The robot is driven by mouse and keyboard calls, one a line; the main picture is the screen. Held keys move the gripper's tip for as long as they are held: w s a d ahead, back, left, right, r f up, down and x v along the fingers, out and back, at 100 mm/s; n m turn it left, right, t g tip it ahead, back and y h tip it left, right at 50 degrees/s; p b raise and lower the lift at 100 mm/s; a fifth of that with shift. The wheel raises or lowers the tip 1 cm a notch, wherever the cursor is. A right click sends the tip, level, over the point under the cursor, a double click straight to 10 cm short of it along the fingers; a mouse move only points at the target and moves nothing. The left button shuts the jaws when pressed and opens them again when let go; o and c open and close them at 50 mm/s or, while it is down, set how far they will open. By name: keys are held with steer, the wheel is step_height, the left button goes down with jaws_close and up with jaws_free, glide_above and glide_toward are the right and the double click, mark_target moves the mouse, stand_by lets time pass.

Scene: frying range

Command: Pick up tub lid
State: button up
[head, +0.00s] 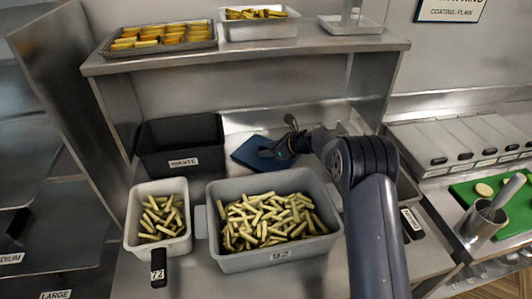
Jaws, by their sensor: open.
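A flat dark blue piece (247,153) lies on the steel counter behind the large grey tub; I cannot tell for sure whether it is the tub lid or a cloth. My gripper (276,139) is open at its right side, with one finger over its right part. The gripper hides some of it, and I cannot tell if they touch. The large grey tub (213,243) is uncovered, full of cut fries and labelled 92. My arm reaches in from the lower right.
A black bin (150,136) stands left of the blue piece. A smaller light tub (130,222) of fries is in front of it. A steel shelf (240,58) with trays of food overhangs the back. Lidded containers (455,140) and a green board (515,222) are at right.

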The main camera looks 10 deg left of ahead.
steer(key=shift+a+f, duration=0.1)
steer(key=shift+a, duration=0.1)
steer(key=shift+c, duration=0.4)
jaws_close()
